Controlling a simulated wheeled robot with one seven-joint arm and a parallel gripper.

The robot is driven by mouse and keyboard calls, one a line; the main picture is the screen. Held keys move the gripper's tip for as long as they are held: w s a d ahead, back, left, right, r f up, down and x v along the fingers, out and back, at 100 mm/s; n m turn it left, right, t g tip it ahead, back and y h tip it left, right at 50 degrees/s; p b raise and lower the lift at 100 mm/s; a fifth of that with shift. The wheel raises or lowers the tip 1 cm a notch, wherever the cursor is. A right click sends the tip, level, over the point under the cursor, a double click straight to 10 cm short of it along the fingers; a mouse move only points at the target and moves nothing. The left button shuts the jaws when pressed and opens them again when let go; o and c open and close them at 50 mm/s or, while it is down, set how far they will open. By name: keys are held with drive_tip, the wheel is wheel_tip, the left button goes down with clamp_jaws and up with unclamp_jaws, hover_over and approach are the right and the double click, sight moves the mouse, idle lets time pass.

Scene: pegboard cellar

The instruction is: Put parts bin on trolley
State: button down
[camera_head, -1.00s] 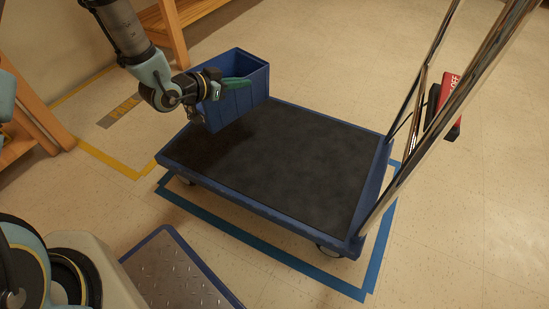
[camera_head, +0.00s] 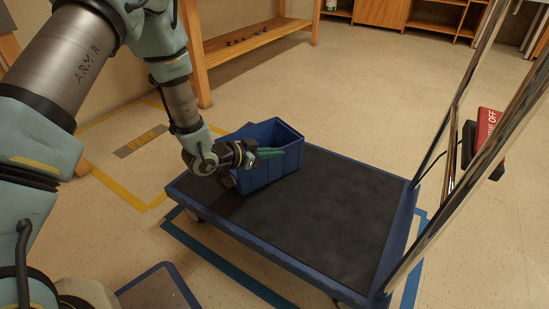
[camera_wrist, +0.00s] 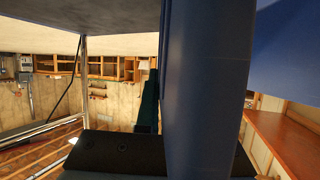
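The blue parts bin (camera_head: 284,172) is upright over the back-left part of the trolley's black deck (camera_head: 335,222). Its base looks at or very near the deck; I cannot tell for sure whether it touches. My gripper (camera_head: 262,154) is at the bin's left side, with a green finger reaching over the near wall. In the wrist view the blue bin wall (camera_wrist: 205,90) fills the middle, close beside a green finger (camera_wrist: 148,108); the other finger is hidden behind the wall. The gripper appears shut on this wall.
The trolley's chrome handle (camera_head: 476,150) rises at the right, with a red sign (camera_head: 487,135) behind it. A wooden bench (camera_head: 255,38) stands at the back. Blue floor tape (camera_head: 225,262) surrounds the trolley. The deck's front and right are bare.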

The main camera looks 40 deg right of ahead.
drive_tip(key=shift+f, duration=0.2)
drive_tip(key=c, duration=1.5)
unclamp_jaws()
drive_tip(key=o, duration=0.4)
drive_tip(key=shift+o, duration=0.2)
drive_tip(key=shift+r, duration=0.1)
